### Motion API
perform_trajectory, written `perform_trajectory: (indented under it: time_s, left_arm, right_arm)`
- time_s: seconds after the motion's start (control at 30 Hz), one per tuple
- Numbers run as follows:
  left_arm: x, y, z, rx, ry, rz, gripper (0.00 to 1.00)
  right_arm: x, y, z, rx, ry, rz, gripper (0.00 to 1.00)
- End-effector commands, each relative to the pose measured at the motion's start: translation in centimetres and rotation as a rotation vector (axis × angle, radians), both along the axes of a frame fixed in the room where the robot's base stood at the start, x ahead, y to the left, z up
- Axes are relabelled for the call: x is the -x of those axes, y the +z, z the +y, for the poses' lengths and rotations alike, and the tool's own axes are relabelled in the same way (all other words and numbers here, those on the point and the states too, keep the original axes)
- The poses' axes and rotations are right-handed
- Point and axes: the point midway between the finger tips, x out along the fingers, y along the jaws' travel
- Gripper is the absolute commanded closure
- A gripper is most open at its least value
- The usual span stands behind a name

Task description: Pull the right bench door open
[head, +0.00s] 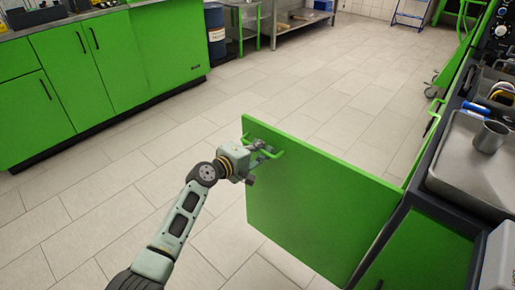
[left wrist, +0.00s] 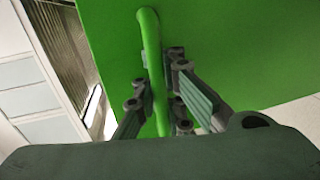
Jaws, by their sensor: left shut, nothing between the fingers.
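The green bench door (head: 310,195) stands swung out from the bench on the right, with its panel reaching into the aisle. A green bar handle (head: 268,139) is on its face near the free upper edge. My left gripper (head: 262,154) is at this handle, shut. In the left wrist view the handle (left wrist: 149,40) runs down to the fingers (left wrist: 160,95), with finger parts on both sides of it. The door face (left wrist: 240,50) fills the upper right there. I cannot tell whether the fingers touch the handle. My right gripper is out of view.
The bench top on the right holds a grey tray (head: 465,175) with a metal cup (head: 491,137). Green cabinets (head: 90,75) line the left, with a blue drum (head: 215,35) beyond. The tiled floor (head: 330,85) between is clear.

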Motion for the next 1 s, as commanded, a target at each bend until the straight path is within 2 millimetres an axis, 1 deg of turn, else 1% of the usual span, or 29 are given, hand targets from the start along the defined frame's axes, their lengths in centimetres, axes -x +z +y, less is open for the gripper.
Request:
perform_trajectory:
  time_s: [0.03,0.2,0.23,0.5,0.57,0.87,1.0]
  left_arm:
    - [-0.4,1.1,0.3,0.007,0.01,-0.017,1.0]
    - [-0.4,1.1,0.3,0.008,0.01,-0.018,1.0]
    - [-0.4,1.1,0.3,0.008,0.01,-0.018,0.99]
    - [-0.3,0.7,0.2,0.005,0.007,-0.012,0.75]
    - [-0.3,0.6,0.2,0.004,0.006,-0.011,0.71]
    - [-0.1,0.3,0.2,0.002,0.004,-0.006,0.71]
    - [0.6,0.4,0.7,0.001,0.003,-0.006,0.71]
  right_arm:
    - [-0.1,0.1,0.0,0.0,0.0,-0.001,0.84]
    - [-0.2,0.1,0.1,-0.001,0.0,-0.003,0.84]
    - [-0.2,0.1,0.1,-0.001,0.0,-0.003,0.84]
    - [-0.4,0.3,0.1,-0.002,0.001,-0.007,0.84]
    - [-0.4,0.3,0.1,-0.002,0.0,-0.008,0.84]
    - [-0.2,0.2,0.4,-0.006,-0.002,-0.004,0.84]
    - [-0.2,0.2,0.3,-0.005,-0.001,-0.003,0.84]
